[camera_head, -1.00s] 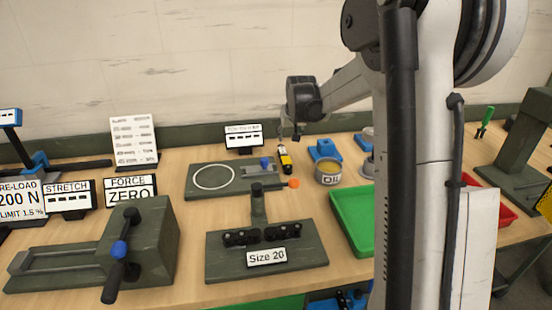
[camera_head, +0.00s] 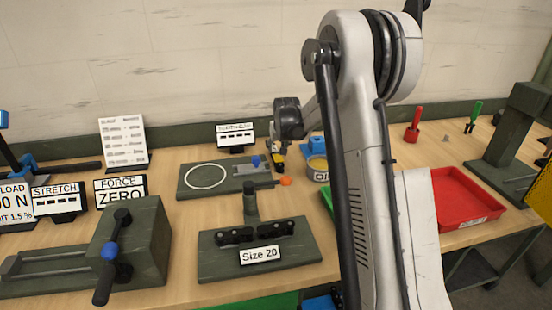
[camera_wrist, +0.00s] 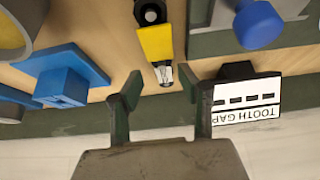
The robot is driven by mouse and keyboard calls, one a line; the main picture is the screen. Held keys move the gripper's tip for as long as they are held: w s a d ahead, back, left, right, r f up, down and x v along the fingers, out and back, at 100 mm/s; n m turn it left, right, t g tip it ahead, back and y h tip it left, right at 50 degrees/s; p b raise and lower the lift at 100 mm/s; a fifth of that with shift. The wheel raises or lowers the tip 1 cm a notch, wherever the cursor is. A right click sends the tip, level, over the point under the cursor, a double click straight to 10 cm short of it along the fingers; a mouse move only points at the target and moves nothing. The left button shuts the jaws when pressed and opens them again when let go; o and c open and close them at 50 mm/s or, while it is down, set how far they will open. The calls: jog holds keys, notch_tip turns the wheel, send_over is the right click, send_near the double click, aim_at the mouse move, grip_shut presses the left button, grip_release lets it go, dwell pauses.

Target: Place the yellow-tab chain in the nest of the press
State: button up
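My gripper (camera_wrist: 159,88) is open and empty in the wrist view, with its two dark fingers apart. A yellow and black piece with a metal tip (camera_wrist: 156,42) lies beyond the fingertips, roughly in line with the gap. In the head view the same yellow piece (camera_head: 280,149) shows small beside my gripper (camera_head: 279,141). I cannot tell whether it belongs to the yellow-tab chain; no chain with a yellow tab shows clearly. A dark green upright frame (camera_head: 516,118) at the right looks like the press; its nest cannot be made out.
The Size 20 stand (camera_head: 215,265) holds black links at the front. A green plate with a white ring (camera_head: 190,192) and the TOOTH GAP sign (camera_head: 235,130) stand behind. A red tray (camera_head: 462,230) is at right. An oil tin (camera_head: 318,170) and blue blocks (camera_wrist: 62,88) sit near my gripper.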

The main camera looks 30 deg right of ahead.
aim_at(276, 154)
jog(key=shift+a+x, duration=0.2)
jog(key=shift+x, duration=2.1)
jog(key=shift+s+f, duration=0.1)
jog(key=shift+c, duration=0.3)
grip_shut()
